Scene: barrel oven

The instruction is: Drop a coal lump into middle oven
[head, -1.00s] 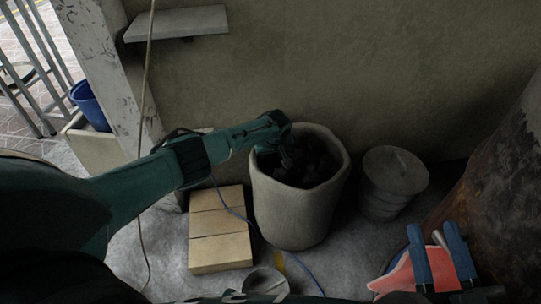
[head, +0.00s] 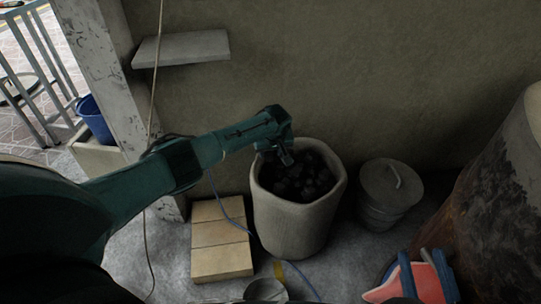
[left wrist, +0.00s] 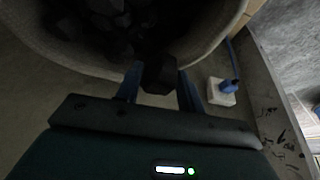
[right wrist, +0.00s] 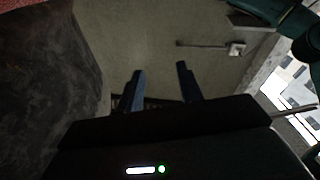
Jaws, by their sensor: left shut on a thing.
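My left gripper (head: 287,157) is over the coal basket, near its left rim. In the left wrist view, its fingers (left wrist: 160,88) are shut on a dark coal lump (left wrist: 159,74). Several more black coal lumps (head: 305,182) lie in the pale round basket (head: 300,228); they also show in the left wrist view (left wrist: 108,22). My right gripper (head: 424,275) is at the lower right, open and empty in the right wrist view (right wrist: 160,82). A large rusty barrel (head: 490,225) stands at the right edge. No oven opening is visible, so I cannot tell which is the middle oven.
A lidded metal bin (head: 390,190) stands between basket and barrel. Pale bricks (head: 221,250) lie left of the basket. A red object (head: 428,283) lies behind my right fingers. A wall shelf (head: 180,48) and hanging cord (head: 155,90) are at upper left.

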